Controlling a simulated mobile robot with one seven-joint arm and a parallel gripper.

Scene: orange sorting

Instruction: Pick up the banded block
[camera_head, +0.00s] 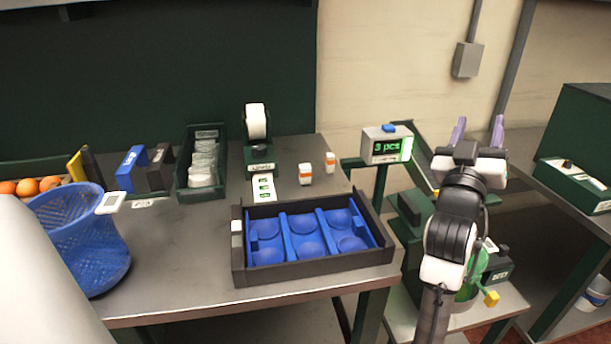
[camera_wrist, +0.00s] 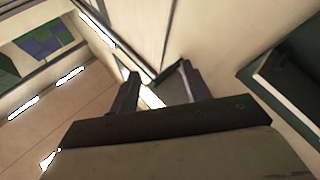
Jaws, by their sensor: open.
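Two small white blocks with orange bands, a nearer one (camera_head: 305,174) and a farther one (camera_head: 330,161), stand upright near the back right of the table in the head view. I cannot tell which one the task means. My gripper (camera_head: 478,132) is raised well to the right of them, beyond the table's right edge, with its fingers pointing up. In the wrist view my gripper (camera_wrist: 160,88) is open, with nothing between its fingers. Neither block shows in the wrist view.
A black crate (camera_head: 310,281) with blue cups fills the table front. A label dispenser (camera_head: 257,150) stands left of the blocks, and a display reading "3 pcs" (camera_head: 387,147) to their right. A blue basket (camera_head: 85,240) is at far left. Bare table lies between basket and crate.

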